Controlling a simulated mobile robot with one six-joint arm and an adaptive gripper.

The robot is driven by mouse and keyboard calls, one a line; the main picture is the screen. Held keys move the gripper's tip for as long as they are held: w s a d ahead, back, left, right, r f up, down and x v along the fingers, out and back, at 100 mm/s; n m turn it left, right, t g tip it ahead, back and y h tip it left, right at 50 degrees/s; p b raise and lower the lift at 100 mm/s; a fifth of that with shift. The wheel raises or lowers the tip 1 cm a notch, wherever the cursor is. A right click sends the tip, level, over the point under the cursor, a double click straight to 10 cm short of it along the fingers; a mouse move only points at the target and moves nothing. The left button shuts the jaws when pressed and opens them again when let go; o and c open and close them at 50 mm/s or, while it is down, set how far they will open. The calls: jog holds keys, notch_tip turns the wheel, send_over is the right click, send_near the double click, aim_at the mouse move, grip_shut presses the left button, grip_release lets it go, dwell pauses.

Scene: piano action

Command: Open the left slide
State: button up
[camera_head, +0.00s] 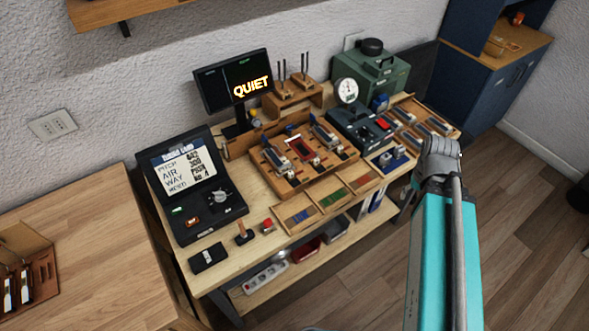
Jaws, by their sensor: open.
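A wooden action tray (292,178) sits in the middle of the workbench. On it, a slim metal-topped piece (273,158) stands at the left and a similar one (325,133) at the right, with a red-framed part (302,147) between them. The left piece looks like the left slide, but its label and whether it is open are too small to tell. My gripper (441,143) is at the right, over the bench's right end, well apart from the tray. It is open, and nothing shows in it; its fingers are small and seen from behind.
A dial gauge (347,91) and a green box (369,77) stand behind. Shallow compartments (298,213) line the front. Open floor lies at the right.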

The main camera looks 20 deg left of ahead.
notch_tip(320, 180, up, 4)
jog(key=r+n+p, duration=0.1)
jog(key=n+p, duration=0.3)
jog(key=n, duration=0.6)
send_over(291, 172)
jog(key=shift+s+f, duration=0.1)
jog(key=shift+f, duration=0.15)
jog(key=shift+f, duration=0.15)
notch_tip(291, 172, down, 14)
jog(key=b, duration=1.3)
jog(key=shift+r, duration=0.25)
